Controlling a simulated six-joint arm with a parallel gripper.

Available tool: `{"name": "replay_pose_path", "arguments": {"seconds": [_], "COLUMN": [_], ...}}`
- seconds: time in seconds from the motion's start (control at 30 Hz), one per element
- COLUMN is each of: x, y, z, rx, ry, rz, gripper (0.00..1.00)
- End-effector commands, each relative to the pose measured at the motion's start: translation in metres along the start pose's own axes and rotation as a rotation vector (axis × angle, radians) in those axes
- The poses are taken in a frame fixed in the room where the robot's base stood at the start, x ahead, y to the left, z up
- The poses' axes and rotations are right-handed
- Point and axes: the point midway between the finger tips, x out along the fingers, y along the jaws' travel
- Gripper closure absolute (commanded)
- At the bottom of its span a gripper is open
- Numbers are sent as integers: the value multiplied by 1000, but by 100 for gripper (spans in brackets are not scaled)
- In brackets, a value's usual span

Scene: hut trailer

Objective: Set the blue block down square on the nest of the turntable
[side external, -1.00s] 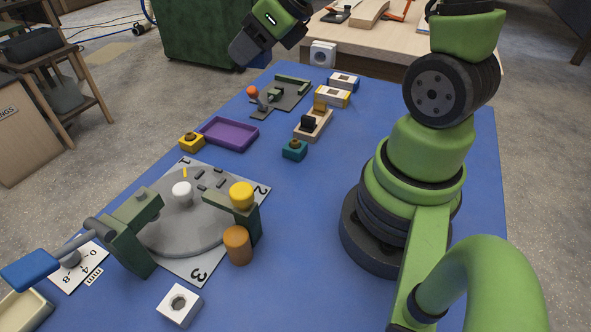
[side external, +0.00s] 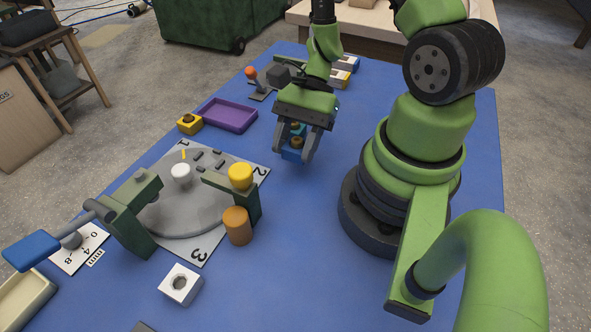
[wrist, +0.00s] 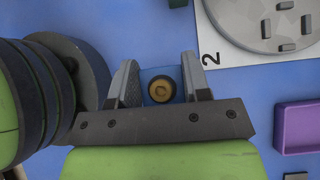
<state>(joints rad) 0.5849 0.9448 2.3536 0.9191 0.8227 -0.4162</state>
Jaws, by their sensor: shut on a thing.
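My gripper (side external: 294,154) is shut on the blue block (side external: 291,155), holding it by two sides over the blue table, right of the turntable. The block has a round brown knob on top. In the wrist view the blue block (wrist: 149,84) sits between the fingers of my gripper (wrist: 159,66); its underside is hidden. The turntable (side external: 180,216) is a grey disc on a white-grey plate marked 1, 2 and 3. The nest (side external: 208,159) is a group of dark pegs on the disc's far side; it also shows in the wrist view (wrist: 285,24), up and right of the block.
A green post with a yellow cap (side external: 241,176) and an orange cylinder (side external: 237,226) stand at the turntable's right edge. A green clamp (side external: 130,220) stands at its left. A purple tray (side external: 230,115) and yellow block (side external: 189,124) lie beyond. A teal block is partly hidden behind my gripper.

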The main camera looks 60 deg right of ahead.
Motion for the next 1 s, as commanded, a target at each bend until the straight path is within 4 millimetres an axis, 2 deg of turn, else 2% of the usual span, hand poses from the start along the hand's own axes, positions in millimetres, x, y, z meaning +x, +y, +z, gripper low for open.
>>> {"name": "replay_pose_path", "arguments": {"seconds": [0.47,0.87,0.9,1.0], "x": [35,39,39,38], "y": [0,0,0,0], "z": [-35,-39,-39,-39], "rx": [3,2,2,2], "ry": [1,2,2,2], "rz": [1,-1,-1,-1], "gripper": [83,83,49,31]}}
